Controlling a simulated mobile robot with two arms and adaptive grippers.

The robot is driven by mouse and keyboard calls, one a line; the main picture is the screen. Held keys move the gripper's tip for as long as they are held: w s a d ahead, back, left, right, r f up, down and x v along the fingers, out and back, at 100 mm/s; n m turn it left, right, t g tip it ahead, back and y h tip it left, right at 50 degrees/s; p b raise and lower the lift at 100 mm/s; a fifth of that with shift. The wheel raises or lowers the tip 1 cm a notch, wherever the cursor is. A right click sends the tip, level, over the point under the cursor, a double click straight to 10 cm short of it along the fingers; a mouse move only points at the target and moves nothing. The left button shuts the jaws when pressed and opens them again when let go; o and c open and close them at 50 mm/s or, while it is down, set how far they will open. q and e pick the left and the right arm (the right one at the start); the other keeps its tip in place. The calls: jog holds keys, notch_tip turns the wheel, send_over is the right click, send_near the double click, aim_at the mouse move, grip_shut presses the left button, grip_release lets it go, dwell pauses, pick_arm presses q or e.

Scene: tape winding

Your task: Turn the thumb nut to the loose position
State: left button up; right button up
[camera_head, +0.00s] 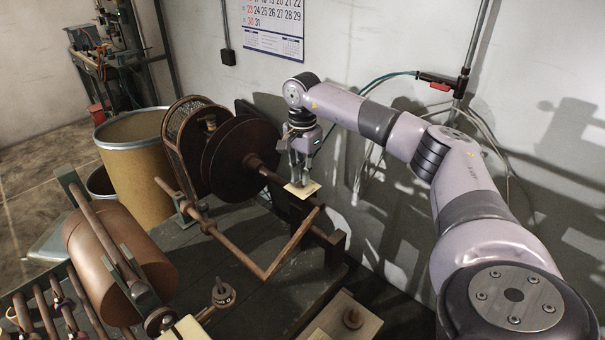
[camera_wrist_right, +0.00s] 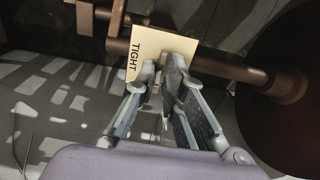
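My right gripper (camera_head: 300,181) points down at the horizontal brown shaft (camera_head: 275,175) beside the big dark wheel, with its fingertips at a pale card (camera_head: 303,190). Whether the tips grip anything is unclear. My left gripper is out of view.
A large dark wheel (camera_head: 238,158) stands left of the gripper. A bent brown rod frame (camera_head: 240,248) crosses the dark bench in front. A brown roller (camera_head: 118,262) is at lower left, with a tan drum (camera_head: 135,160) behind. The wall is close behind.

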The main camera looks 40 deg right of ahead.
jog(key=o, duration=0.3)
jog(key=shift+o, duration=0.2)
notch_tip(320, 180, up, 12)
dwell(0.5)
jog(key=shift+f, duration=0.1)
dwell(0.4)
